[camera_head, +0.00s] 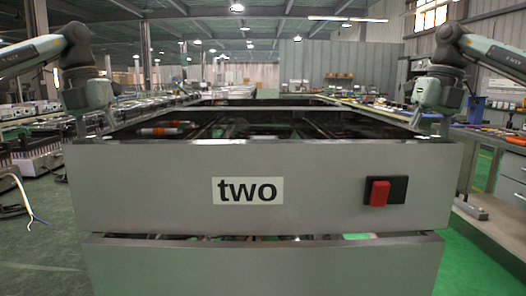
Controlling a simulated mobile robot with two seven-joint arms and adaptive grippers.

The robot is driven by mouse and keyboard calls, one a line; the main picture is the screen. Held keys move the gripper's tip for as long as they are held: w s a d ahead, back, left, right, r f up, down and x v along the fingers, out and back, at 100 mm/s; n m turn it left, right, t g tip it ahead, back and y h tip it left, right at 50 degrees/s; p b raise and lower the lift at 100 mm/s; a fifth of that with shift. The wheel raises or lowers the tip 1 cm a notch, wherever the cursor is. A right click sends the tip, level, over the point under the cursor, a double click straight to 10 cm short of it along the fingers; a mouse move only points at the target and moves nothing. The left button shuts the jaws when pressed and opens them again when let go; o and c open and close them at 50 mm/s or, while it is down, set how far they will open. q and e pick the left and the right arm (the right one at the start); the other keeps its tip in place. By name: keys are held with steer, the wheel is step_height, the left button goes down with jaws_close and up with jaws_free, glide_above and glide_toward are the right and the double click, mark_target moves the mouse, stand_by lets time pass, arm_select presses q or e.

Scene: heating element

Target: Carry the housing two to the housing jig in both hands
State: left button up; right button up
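The housing two (320,190) is a large grey open-topped box that fills the middle of the head view. Its front carries a white label reading "two" and a red switch on a black plate. My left gripper (80,130) points down onto its rim at the left front corner. My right gripper (443,128) points down onto its rim at the right front corner. Both appear shut on the rim, though the fingertips are small and partly hidden. Dark parts and an orange-and-silver cylinder (163,129) show inside the housing. I cannot make out the housing jig.
A lower grey panel (265,268) sits below the front panel, with a narrow gap between. A workbench (500,165) with tools stands at the right. Racks of parts (32,150) and loose cables stand at the left. Green floor (45,245) shows on both sides.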

arm_select(q)
steer(key=shift+c, duration=0.5)
arm_select(e)
steer(key=shift+c, duration=0.6)
arm_select(q)
jaws_close()
arm_select(e)
jaws_close()
arm_select(q)
steer(key=shift+w+r, duration=0.1)
steer(key=shift+r, duration=0.15)
arm_select(e)
steer(key=shift+w+r, duration=0.1)
steer(key=shift+r, duration=0.15)
